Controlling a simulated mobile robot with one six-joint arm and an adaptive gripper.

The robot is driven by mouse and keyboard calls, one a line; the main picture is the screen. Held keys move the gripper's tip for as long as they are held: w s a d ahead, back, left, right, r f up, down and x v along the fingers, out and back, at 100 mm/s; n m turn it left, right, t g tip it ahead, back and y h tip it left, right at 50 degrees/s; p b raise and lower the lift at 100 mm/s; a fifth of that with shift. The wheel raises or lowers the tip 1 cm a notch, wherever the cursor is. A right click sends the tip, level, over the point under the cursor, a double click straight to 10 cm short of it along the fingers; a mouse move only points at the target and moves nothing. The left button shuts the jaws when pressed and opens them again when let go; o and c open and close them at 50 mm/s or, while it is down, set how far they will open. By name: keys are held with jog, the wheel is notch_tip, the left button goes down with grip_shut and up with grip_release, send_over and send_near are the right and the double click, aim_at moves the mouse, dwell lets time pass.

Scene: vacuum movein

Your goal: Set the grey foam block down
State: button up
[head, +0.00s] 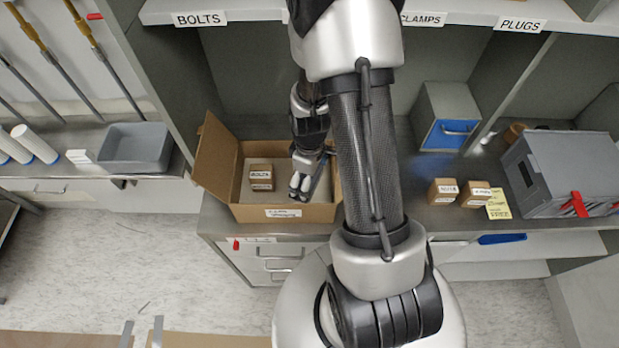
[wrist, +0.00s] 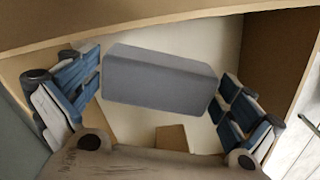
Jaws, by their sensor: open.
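The grey foam block (wrist: 160,82) lies across the middle of the wrist view, inside the open cardboard box (head: 285,213). The pale bottom of the box shows around it. My gripper (wrist: 157,95) is open, with one finger beyond each end of the block. The left finger is very close to the block's end; I cannot tell whether it touches. In the head view my gripper (head: 304,186) reaches down into the right part of the box, and my arm hides much of that side.
A small brown box labelled BOLTS (head: 260,177) stands in the cardboard box, left of my gripper. Small cartons (head: 442,192) and a grey case (head: 562,172) stand on the counter to the right. A grey bin (head: 136,147) is at the left. Shelf dividers rise behind.

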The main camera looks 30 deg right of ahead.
jog(key=s+a+r+m+t+p, duration=0.1)
jog(key=a+r, duration=0.2)
jog(key=r, duration=0.9)
jog(key=s+a+r+m+t+p, duration=0.1)
jog(key=a+r+p, duration=0.15)
jog(key=r, duration=1.05)
jog(key=s+a+r+m+t, duration=0.2)
jog(key=s+a+r+m, duration=0.2)
jog(key=s+r, duration=0.5)
jog(key=s+a, duration=0.1)
jog(key=a, duration=0.1)
jog(key=shift+s+a+r+m+t+b, duration=0.3)
